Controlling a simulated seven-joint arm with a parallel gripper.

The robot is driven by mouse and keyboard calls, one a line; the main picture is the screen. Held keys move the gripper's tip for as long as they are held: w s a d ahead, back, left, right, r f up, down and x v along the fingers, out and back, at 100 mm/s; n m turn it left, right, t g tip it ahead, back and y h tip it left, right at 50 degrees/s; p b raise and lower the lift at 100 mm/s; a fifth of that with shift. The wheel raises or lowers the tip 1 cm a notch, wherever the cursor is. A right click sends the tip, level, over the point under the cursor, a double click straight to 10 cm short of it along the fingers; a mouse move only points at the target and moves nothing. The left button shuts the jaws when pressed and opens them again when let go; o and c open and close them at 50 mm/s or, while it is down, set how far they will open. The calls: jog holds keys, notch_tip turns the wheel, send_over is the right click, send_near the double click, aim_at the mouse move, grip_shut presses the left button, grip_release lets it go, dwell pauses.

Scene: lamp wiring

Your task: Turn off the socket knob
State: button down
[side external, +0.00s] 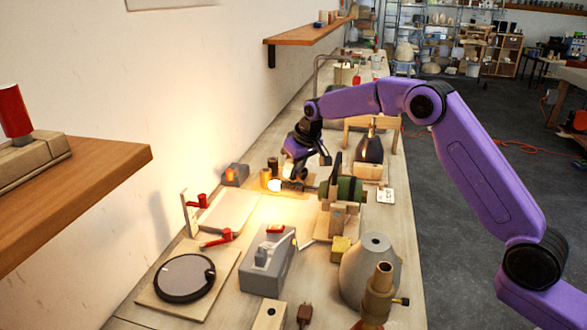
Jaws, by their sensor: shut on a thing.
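A lit bulb (275,185) glows warm on the bench, casting light on the wall and boards. A small dark socket (296,186) lies to the right of the bulb, partly covered by my gripper (307,172). My gripper reaches down over this socket from behind and is shut at it, on what appears to be its knob. The knob and the exact contact are hidden by the jaws and too small to make out. A brass socket (379,288) with a black side knob (402,301) stands in the foreground, apart from my gripper.
A green cylinder in a wooden frame (337,218) stands close right of my gripper. Brown shelves (75,205) jut from the wall.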

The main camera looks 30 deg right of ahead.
jog(key=n+y, duration=0.1)
jog(key=n, duration=0.2)
jog(key=shift+d+n+g, duration=0.15)
jog(key=shift+n+g, duration=0.15)
jog(key=n+y, duration=0.1)
jog(key=n, duration=0.2)
jog(key=shift+w+n+g+y, duration=0.1)
jog(key=shift+n+g+y, duration=0.2)
jog(key=shift+g, duration=0.1)
jog(key=n+g, duration=0.1)
jog(key=n, duration=0.2)
jog(key=shift+w+d+n+y, duration=0.1)
jog(key=shift+n+y, duration=0.2)
jog(key=shift+n+g, duration=0.6)
jog(key=shift+n, duration=1.2)
jog(key=c, duration=0.9)
grip_release()
jog(key=shift+c, duration=0.2)
jog(key=shift+m, duration=0.4)
